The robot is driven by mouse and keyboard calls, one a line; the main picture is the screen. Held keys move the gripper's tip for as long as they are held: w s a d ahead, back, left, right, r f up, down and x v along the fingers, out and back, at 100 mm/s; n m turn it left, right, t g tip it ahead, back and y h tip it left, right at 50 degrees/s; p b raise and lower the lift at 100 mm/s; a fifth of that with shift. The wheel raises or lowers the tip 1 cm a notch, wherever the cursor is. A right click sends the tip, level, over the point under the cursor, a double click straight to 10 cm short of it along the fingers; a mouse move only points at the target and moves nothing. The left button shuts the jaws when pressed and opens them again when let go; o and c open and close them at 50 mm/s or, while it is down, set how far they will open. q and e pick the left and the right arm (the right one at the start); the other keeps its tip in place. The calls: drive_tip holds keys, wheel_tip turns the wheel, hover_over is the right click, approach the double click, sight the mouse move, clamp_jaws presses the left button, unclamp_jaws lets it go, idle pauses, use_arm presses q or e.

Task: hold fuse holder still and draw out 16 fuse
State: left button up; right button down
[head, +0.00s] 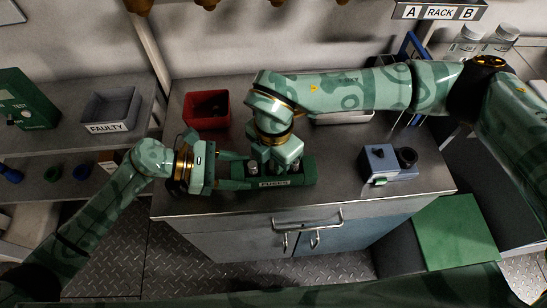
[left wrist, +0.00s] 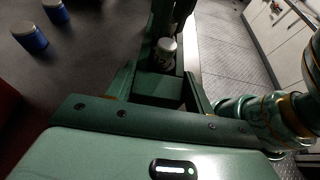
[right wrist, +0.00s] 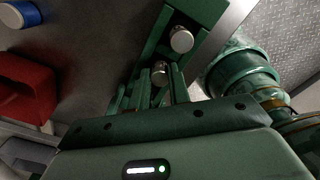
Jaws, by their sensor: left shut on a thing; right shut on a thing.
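A silver-capped fuse (head: 252,167) stands in the holder, also in the left wrist view (left wrist: 166,48). My right gripper (head: 274,166) points down over the holder's middle. In the right wrist view it is shut on a silver-capped fuse (right wrist: 160,70); another fuse (right wrist: 181,39) stands beside it.
A red bin (head: 190,119) stands behind the holder, left of my right arm. A blue-grey device (head: 379,160) stands to the right. A tray marked FAULTY (head: 108,127) is on the left shelf. Blue-banded cylinders (left wrist: 29,39) show in the left wrist view.

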drive_tip(key=shift+r, duration=0.7)
idle(0.4)
drive_tip(key=shift+r, duration=1.35)
drive_tip(key=shift+r, duration=0.1)
drive_tip(key=shift+r, duration=1.95)
use_arm(q)
drive_tip(key=o, duration=1.1)
drive_tip(key=shift+o, duration=0.2)
